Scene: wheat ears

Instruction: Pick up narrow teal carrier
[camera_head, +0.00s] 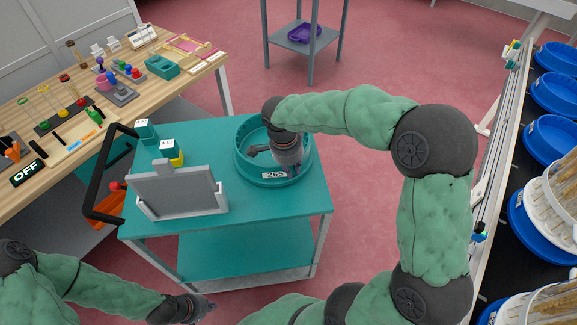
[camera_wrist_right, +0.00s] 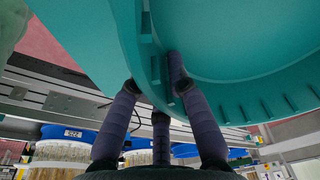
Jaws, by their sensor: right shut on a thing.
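The round teal carrier (camera_head: 241,165), with a ribbed inner wall and a label reading 265, is at the right end of the teal cart top (camera_head: 220,125). My right gripper (camera_head: 287,160) reaches down at it from above. In the right wrist view, my right gripper (camera_wrist_right: 154,85) is shut on the wall of the teal carrier (camera_wrist_right: 230,50), with fingers on both sides. I cannot tell whether the carrier rests on the cart or is slightly raised. My left gripper (camera_head: 203,307) is low in the head view, in front of the cart; its jaw opening is unclear.
A grey panel in a white holder (camera_head: 180,190) stands on the cart, left of the carrier. Small teal boxes (camera_head: 146,131) are behind it. A black handle (camera_head: 97,180) is at the cart's left. A cluttered wooden table (camera_head: 110,100) is left; blue trays (camera_head: 555,95) line the right.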

